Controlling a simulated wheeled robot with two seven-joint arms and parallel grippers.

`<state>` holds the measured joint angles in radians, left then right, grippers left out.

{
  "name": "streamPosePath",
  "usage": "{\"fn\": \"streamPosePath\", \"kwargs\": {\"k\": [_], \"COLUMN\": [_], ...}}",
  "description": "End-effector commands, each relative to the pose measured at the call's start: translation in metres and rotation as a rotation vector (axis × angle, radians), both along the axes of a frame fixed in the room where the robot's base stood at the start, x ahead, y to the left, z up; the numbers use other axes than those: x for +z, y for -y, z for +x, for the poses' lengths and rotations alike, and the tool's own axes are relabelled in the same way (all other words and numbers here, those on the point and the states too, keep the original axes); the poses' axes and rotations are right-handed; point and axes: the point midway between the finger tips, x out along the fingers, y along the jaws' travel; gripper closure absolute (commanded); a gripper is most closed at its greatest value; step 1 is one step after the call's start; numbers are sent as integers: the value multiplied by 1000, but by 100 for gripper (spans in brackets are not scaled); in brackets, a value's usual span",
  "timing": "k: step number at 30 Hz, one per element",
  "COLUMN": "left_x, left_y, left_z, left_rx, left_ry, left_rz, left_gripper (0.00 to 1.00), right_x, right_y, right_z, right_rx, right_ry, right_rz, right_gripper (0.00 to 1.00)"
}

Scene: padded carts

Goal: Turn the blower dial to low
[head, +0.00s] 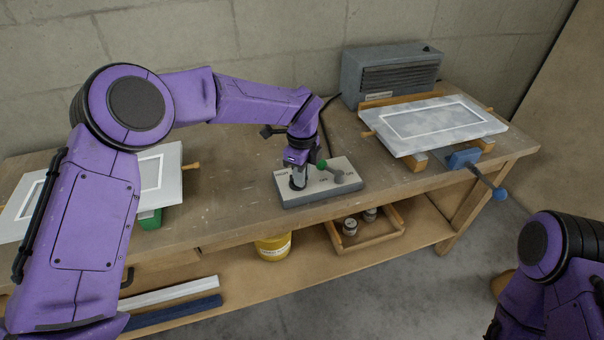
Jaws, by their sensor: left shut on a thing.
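A pale grey control box (322,191) sits on the wooden bench near its front edge, with small dark labels on its top that are too small to read surely. My left gripper (298,182) points down at the left part of the box and is shut on the dial there. The gripper mostly hides the dial, so its setting cannot be told. A grey ball-ended handle (337,175) and a small green part (321,165) show just right of the gripper. The grey louvred blower (388,78) stands at the back of the bench. My right gripper is out of view.
A mottled panel with a white frame line (436,124) rests on wooden supports at right, beside a blue clamp (464,158). A white panel (160,165) lies at left, partly behind my left arm. The lower shelf holds a yellow tub (273,248) and a wooden tray (378,239).

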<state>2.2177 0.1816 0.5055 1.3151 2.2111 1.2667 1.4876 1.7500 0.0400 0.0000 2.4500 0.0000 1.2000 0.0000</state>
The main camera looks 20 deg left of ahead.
Motion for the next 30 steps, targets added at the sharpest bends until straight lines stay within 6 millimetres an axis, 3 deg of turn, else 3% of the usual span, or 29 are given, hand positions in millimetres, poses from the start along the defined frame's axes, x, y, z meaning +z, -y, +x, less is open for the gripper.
{"fn": "streamPosePath", "kwargs": {"k": [14, 30], "left_x": [0, 2], "left_y": [-3, -7], "left_z": [-4, -8], "left_rx": [-340, -856], "left_ry": [0, -1], "left_rz": [-2, -2], "left_gripper": [100, 100], "right_x": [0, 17], "right_y": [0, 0], "right_z": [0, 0], "right_rx": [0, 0], "right_ry": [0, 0], "right_rz": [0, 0], "right_gripper": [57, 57]}}
